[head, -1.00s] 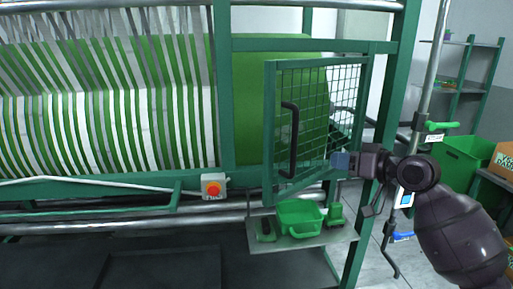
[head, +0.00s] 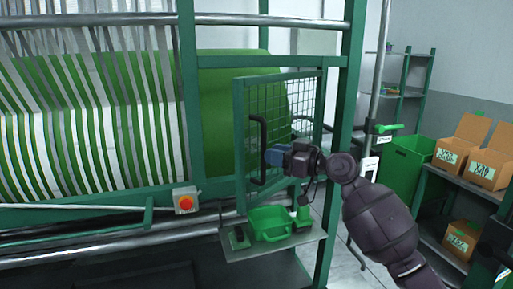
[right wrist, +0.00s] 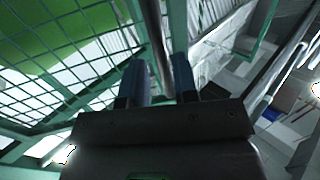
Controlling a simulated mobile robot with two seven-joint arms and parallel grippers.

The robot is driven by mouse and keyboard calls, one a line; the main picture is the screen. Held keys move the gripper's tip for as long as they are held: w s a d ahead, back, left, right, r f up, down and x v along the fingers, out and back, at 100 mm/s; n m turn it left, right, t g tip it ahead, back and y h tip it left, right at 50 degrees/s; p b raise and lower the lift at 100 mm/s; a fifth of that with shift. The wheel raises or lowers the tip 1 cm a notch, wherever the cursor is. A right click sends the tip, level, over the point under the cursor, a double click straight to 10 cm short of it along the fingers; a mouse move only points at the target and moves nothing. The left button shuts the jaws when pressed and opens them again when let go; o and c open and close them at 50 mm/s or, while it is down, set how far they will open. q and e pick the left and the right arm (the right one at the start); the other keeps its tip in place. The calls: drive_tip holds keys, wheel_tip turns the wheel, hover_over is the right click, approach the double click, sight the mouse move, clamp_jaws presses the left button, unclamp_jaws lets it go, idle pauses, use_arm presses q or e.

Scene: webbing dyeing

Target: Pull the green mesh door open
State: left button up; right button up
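The green mesh door (head: 240,145) stands ajar in the head view, its left edge swung out from the green frame. A dark upright bar handle (head: 256,135) is on its left side. My right gripper (head: 268,156) is at the handle, its blue fingertips just right of the bar. In the right wrist view the two blue fingers (right wrist: 160,82) are apart, with a dark bar (right wrist: 153,25) running between them. I cannot tell whether they touch it. The mesh (right wrist: 60,75) shows to the left. My left gripper is not in view.
A shelf (head: 285,246) with a green tray (head: 270,228) sits below the door. A red and yellow button box (head: 185,201) is at lower left. A green bin (head: 403,165) and cardboard boxes (head: 490,168) stand on the right. A metal pole (head: 376,75) stands right of the frame.

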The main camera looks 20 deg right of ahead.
drive_tip(key=p+x, duration=0.1)
drive_tip(key=x, duration=0.4)
drive_tip(key=shift+w+a, duration=0.2)
drive_tip(key=shift+w, duration=0.05)
clamp_jaws()
